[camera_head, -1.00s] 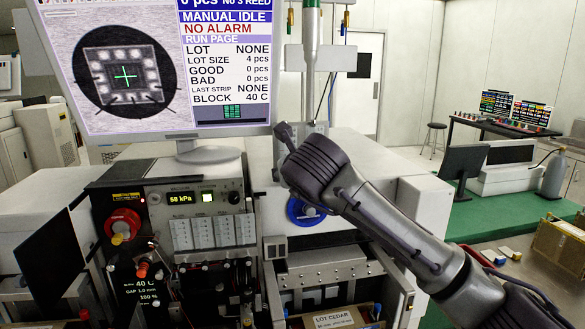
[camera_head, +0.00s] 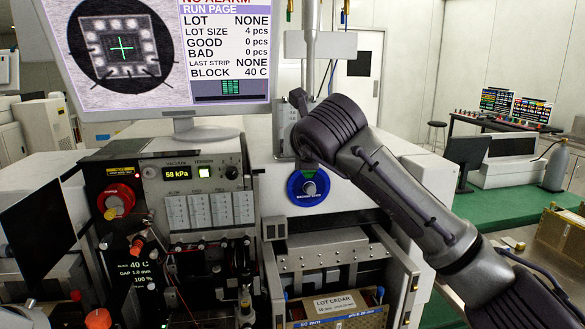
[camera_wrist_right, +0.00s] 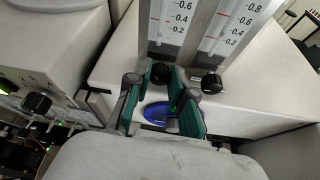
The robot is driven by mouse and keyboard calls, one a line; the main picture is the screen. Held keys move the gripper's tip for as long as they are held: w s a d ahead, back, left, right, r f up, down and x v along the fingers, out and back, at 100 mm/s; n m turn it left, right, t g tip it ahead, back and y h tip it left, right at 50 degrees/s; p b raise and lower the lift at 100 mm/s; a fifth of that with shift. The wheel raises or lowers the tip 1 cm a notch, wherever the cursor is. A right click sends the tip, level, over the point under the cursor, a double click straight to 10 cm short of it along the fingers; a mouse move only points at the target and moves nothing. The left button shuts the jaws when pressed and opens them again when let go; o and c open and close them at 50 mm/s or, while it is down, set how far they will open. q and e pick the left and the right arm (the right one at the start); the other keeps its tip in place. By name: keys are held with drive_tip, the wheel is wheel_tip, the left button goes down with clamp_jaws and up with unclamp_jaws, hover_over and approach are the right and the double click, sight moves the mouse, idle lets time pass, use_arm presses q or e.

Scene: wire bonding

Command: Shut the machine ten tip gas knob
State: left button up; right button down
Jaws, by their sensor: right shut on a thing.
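The right black knob (camera_wrist_right: 211,83) is free, just right of the fingers. No label shows which knob is tip gas. In the head view my right gripper (camera_head: 298,103) is up against the machine's upright panel, and its dark body hides the knobs. My left gripper is not in view.
A blue round dial (camera_head: 308,187) is on the machine front below my right gripper. A monitor (camera_head: 165,60) stands on the machine's left. A control panel (camera_head: 160,190) with a red knob and a 58 kPa display is below it. A box (camera_head: 335,305) sits in the lower bay.

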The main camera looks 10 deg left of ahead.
use_arm(q)
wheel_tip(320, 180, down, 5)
drive_tip(key=b, duration=0.3)
drive_tip(key=shift+b, duration=0.3)
use_arm(e)
drive_tip(key=shift+d+m+g+y, duration=0.15)
drive_tip(key=shift+m+g+y, duration=0.15)
drive_tip(key=shift+m+y, duration=0.65)
drive_tip(key=c, duration=1)
unclamp_jaws()
drive_tip(key=shift+w, duration=0.1)
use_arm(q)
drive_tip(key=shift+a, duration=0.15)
use_arm(e)
drive_tip(key=v, duration=1.2)
drive_tip(key=shift+r, duration=0.1)
